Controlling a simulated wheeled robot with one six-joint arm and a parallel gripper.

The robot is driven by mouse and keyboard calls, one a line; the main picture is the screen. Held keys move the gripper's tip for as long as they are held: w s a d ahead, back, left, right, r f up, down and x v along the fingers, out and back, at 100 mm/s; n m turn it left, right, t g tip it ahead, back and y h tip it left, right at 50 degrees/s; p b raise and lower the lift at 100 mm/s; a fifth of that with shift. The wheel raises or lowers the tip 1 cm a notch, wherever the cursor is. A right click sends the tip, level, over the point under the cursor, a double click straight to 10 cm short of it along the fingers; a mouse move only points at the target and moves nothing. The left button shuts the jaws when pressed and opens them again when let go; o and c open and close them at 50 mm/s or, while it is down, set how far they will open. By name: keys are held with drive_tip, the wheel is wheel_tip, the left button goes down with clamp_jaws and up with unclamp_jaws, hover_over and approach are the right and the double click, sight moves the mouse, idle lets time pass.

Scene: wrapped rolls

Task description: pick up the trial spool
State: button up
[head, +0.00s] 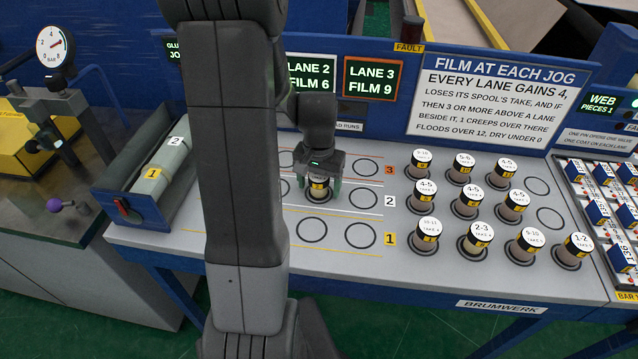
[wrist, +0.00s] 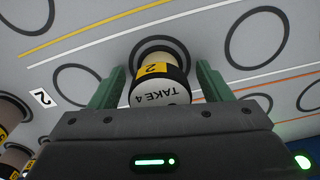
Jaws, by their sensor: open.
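A spool with a white top reading TAKE 4, a black rim and a yellow label (wrist: 160,92) stands upright on a ringed spot in the lane 2 row. It also shows in the head view (head: 319,188), partly covered from above by my gripper. I see no wording that names it the trial spool. My gripper (head: 320,182) points down over this spool. In the wrist view its green fingers (wrist: 158,88) are open, one on each side of the spool. I cannot tell whether either finger touches it.
Several similar spools (head: 472,200) stand in rows on the right of the grey bench (head: 390,270). Empty rings (head: 312,230) lie around the gripped-over spot. A tray at left holds a wrapped roll (head: 155,180). Sign panels (head: 490,95) stand behind the bench.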

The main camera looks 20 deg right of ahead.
drive_tip(key=c, duration=1.1)
